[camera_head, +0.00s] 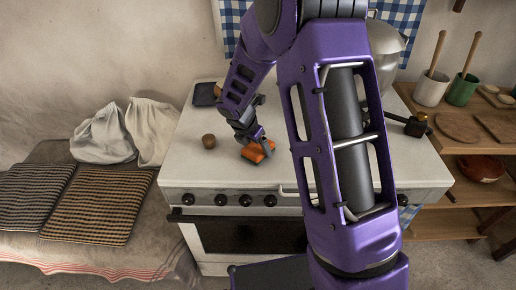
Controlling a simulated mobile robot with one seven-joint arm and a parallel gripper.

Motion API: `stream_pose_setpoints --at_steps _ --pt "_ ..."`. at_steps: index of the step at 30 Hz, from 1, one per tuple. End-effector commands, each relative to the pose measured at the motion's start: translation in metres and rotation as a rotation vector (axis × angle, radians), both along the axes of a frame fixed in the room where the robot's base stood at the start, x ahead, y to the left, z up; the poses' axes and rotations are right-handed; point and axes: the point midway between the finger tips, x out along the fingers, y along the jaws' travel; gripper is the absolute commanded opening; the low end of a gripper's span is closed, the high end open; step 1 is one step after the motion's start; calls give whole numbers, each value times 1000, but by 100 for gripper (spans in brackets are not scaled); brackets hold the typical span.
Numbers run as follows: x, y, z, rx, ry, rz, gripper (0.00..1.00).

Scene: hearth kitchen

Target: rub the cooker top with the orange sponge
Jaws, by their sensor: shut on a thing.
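The orange sponge (254,153) is a small block at the front middle of the white cooker top (195,172). My gripper (260,143) points down over it and is shut on it. The sponge sits at or very close to the cooker surface; I cannot tell whether it presses on it. My purple arm hides the middle and much of the right part of the cooker top.
A small brown round thing (209,141) stands on the cooker left of the sponge. A dark flat thing (205,94) lies at its back left, and a metal pot (386,45) is at the back right. Knobs (219,199) line the front.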

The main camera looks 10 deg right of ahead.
Motion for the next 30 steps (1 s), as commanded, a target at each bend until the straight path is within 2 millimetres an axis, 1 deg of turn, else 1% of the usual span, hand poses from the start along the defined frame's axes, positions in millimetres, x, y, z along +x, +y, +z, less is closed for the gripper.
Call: stream_pose_setpoints --at_steps 3,10,18,26,30 --pt "8 -2 1 0 0 -1 40" --pt "16 -3 0 0 0 -1 40" --pt "38 -8 -2 0 -2 -1 40" --pt "47 -10 -3 1 -1 -1 40" --pt "58 -13 -3 1 -1 -4 40"
